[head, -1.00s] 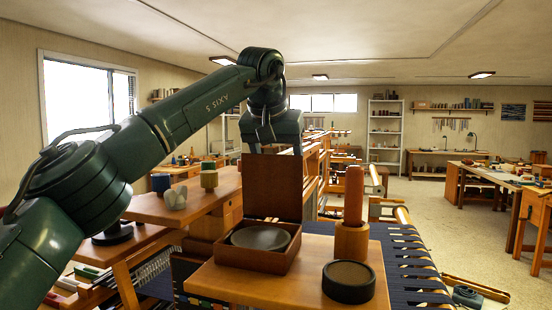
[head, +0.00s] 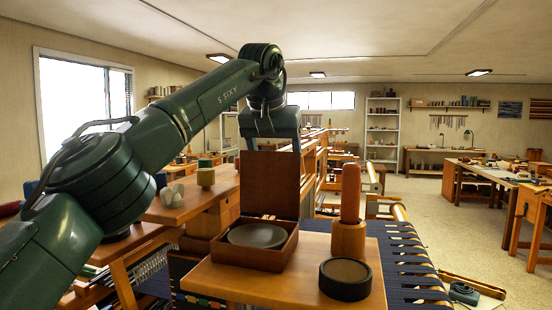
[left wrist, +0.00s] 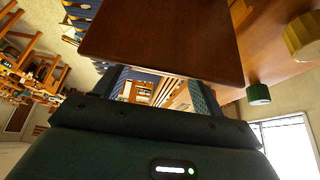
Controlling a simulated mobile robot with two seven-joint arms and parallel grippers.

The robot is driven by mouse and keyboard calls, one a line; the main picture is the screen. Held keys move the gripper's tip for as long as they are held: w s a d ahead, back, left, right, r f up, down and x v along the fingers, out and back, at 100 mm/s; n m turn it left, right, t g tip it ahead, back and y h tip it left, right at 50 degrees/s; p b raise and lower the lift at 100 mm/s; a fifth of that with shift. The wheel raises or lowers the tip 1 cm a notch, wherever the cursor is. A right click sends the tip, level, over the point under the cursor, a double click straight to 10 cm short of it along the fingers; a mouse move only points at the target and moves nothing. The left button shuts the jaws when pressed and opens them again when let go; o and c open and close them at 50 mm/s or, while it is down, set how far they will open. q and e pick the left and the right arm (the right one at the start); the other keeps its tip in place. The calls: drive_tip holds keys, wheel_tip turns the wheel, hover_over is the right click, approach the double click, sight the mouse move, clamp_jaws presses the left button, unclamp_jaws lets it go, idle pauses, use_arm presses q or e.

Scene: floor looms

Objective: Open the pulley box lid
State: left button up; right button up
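The pulley box (head: 255,257) is a dark brown wooden box on the wooden table, with a grey disc (head: 257,236) inside. Its lid (head: 271,184) stands upright at the back, so the box is open. My left gripper (head: 271,125) hangs just behind and above the lid's top edge, and its fingertips are largely hidden there. In the left wrist view, the gripper (left wrist: 160,80) has its two fingers spread apart with a clear gap, and the lid (left wrist: 165,40) lies right at their tips. Whether they touch it I cannot tell. My right gripper is not in view.
On the same table (head: 293,285) stand a wooden cup (head: 348,240) with a red cylinder (head: 350,192) and a round black-rimmed container (head: 345,279). A side shelf (head: 185,203) at left holds spools. A dark blue loom cloth (head: 405,262) lies at right.

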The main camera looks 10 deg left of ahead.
use_arm(q)
drive_tip(key=o, duration=0.3)
drive_tip(key=shift+f, duration=0.2)
drive_tip(key=shift+o, duration=0.2)
drive_tip(key=v, duration=0.7)
drive_tip(key=shift+s+r, duration=0.15)
drive_tip(key=shift+r, duration=0.15)
drive_tip(key=shift+f, duration=0.1)
